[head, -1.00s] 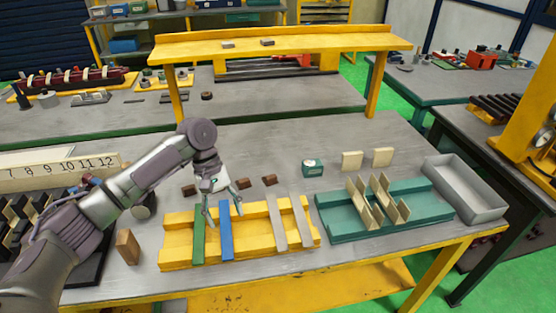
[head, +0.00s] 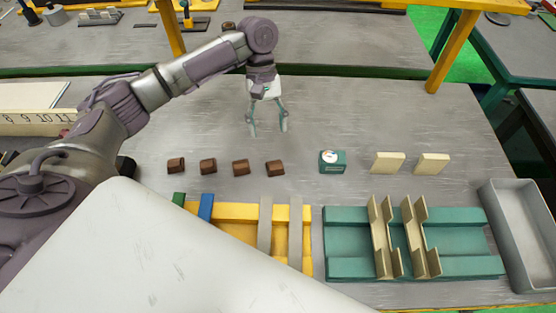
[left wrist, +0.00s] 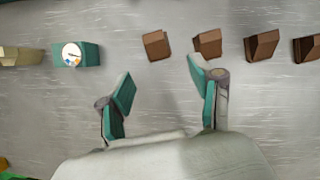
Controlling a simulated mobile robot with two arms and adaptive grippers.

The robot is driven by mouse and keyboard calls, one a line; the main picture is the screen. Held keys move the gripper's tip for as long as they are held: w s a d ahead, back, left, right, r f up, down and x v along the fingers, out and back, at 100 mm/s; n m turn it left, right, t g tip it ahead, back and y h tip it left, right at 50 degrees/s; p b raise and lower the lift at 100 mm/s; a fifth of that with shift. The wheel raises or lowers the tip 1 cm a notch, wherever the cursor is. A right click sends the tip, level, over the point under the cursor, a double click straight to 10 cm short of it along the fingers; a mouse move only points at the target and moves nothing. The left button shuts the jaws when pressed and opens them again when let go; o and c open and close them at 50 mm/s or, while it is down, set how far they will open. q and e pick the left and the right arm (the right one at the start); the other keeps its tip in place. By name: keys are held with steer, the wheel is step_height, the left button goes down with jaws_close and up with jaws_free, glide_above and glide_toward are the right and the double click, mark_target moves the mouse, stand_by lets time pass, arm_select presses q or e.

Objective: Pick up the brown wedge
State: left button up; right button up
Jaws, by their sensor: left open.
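Several brown wedges stand in a row on the grey table. The rightmost wedge (head: 275,167) is beside the gauge, and another wedge (head: 240,167) is to its left. In the left wrist view, the wedge nearest the gauge (left wrist: 156,46) lies ahead of the gap between my fingertips. My left gripper (head: 268,130) points down, open and empty, on the far side of the row near its right end. It touches no wedge. Its spread fingers also show in the left wrist view (left wrist: 162,84). My right gripper is out of view.
A green gauge block (head: 332,162) and two cream pieces (head: 388,162) stand right of the wedges. A yellow fixture (head: 236,212) and a green fixture (head: 346,266) holding cream channels lie nearer. A grey tray (head: 486,205) is far right. The table beyond the wedges is clear.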

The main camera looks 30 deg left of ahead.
mark_target(275, 163)
arm_select(q)
steer(key=x, duration=0.4)
steer(key=shift+s+d, duration=0.1)
steer(key=shift+d+f+p, duration=0.15)
steer(key=shift+f+p, duration=0.2)
steer(key=shift+f, duration=0.2)
steer(key=x, duration=0.2)
steer(key=p+x, duration=0.1)
steer(key=x, duration=0.1)
steer(key=shift+s+d+f, duration=0.1)
steer(key=shift+s+d, duration=0.1)
steer(key=shift+d, duration=0.2)
steer(key=shift+f, duration=0.25)
jaws_close()
